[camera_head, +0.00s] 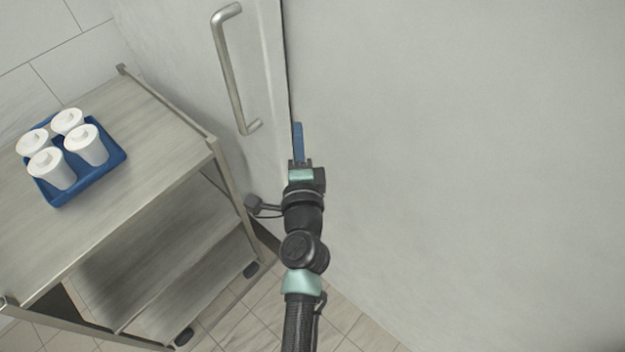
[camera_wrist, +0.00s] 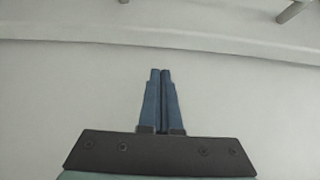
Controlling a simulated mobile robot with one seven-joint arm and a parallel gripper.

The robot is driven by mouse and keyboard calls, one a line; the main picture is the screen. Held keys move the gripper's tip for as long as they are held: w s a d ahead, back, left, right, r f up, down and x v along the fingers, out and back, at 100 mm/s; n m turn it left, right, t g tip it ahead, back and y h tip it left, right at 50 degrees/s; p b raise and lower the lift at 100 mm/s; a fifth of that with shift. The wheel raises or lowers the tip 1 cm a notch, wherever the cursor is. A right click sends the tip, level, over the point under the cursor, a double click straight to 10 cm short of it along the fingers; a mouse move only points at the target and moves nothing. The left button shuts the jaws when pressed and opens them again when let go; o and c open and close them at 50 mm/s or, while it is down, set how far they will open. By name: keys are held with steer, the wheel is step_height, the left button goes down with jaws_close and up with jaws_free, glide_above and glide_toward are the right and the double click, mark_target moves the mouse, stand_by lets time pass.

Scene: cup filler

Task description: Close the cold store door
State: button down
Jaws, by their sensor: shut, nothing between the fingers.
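The cold store door appears to be the pale grey panel (camera_head: 262,65) that carries a long metal bar handle (camera_head: 232,80) in the head view. A thin dark line runs down beside its right edge, against a wide plain grey surface. I cannot tell how far the door stands open. My gripper (camera_head: 298,130) is at this edge, right of and below the handle, with its blue fingers together and empty. In the wrist view the shut fingers (camera_wrist: 160,74) point at a pale surface with an edge above them. I cannot tell whether they touch it.
A metal trolley (camera_head: 160,135) with lower shelves stands at the left, close to the panel. On it a blue tray (camera_head: 75,192) holds several white lidded cups (camera_head: 86,146). Tiled floor (camera_head: 235,325) shows below. The wide grey surface (camera_head: 460,150) fills the right.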

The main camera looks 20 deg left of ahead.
steer(key=b+v, duration=0.1)
steer(key=v, duration=0.6)
steer(key=shift+s+f+b, duration=0.25)
steer(key=shift+s+b, duration=0.05)
steer(key=shift+b, duration=0.1)
steer(key=shift+d, duration=0.15)
steer(key=w+d+r+n+t, duration=0.25)
steer(key=r+n, duration=0.25)
steer(key=r, duration=0.8)
steer(key=w+d+r+n+t, duration=0.1)
steer(key=d+r+n+t, duration=0.3)
steer(key=r, duration=1)
steer(key=s+d+r+n+t+h, duration=0.1)
steer(key=s+d+r+h, duration=0.1)
steer(key=r, duration=0.5)
steer(key=s+d+r+n+t+h, duration=0.1)
steer(key=s+d+r+t+h, duration=0.1)
steer(key=s+r, duration=0.3)
steer(key=s+d+r+n+t+h, duration=0.1)
steer(key=s+d+r+n+h, duration=0.1)
steer(key=r, duration=0.8)
steer(key=shift+s+d+r+h, duration=0.4)
steer(key=shift+s+d+h, duration=0.4)
steer(key=shift+d, duration=0.4)
steer(key=shift+w+t, duration=0.1)
steer(key=shift+t, duration=0.15)
